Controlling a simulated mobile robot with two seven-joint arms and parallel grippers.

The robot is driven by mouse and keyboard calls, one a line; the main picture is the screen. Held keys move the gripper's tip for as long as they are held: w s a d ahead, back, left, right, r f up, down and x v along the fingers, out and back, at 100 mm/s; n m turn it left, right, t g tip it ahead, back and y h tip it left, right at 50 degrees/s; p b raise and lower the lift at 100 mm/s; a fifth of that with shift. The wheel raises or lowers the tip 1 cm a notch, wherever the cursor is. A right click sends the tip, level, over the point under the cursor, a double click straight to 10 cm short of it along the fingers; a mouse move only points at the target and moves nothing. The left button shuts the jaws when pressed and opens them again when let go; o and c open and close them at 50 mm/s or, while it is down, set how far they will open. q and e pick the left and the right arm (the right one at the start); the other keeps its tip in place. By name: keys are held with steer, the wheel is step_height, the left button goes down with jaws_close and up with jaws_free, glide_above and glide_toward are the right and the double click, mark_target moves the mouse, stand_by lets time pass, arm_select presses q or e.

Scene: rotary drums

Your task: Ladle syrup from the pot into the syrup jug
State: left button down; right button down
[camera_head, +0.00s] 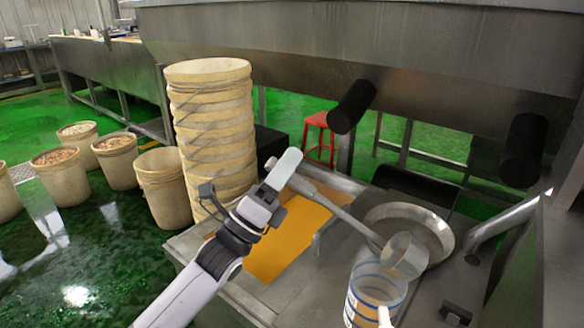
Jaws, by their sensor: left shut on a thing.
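My left gripper (277,178) is shut on the handle of a metal ladle (345,215). The handle slants down to the right. The ladle's bowl (405,255) hangs at the front edge of the round metal pot (438,238), close above the jug's far rim. I cannot tell whether the bowl holds syrup. The syrup jug (362,300), clear with blue bands, stands in front of the pot, with a yellowish tint low inside. The jug's bottom is cut off by the frame. A small white piece shows at its front; I cannot tell what it is. My right gripper does not show.
The metal table (320,285) carries an orange sheet (285,240) left of the pot. A tall stack of cream buckets (215,130) stands behind my left arm. Dark cylinders (352,106) stick out above the table's back. A small black object (455,314) lies at front right.

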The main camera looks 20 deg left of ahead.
arm_select(q)
steer(key=shift+a+f+n+t+y+b, duration=0.25)
steer(key=shift+f+n+b, duration=0.2)
steer(key=shift+f+b, duration=0.05)
steer(key=shift+a+f+n+t+y+b, duration=0.25)
steer(key=shift+f+n+b, duration=0.2)
steer(key=shift+f+b, duration=0.05)
steer(key=shift+a+f+n+t+y+b, duration=0.3)
steer(key=shift+f+n+t+y+b, duration=0.15)
steer(key=shift+f+n+y+b, duration=0.4)
steer(key=shift+a+f+n+t+y+b, duration=0.25)
steer(key=shift+f+n+t+y+b, duration=0.25)
steer(key=shift+f+n+y+b, duration=0.35)
steer(key=shift+a+f+n+t+y+b, duration=0.3)
steer(key=shift+f+n+t+y+b, duration=0.25)
steer(key=shift+n+y+b, duration=0.45)
steer(key=shift+r+p, duration=0.1)
steer(key=shift+p, duration=0.3)
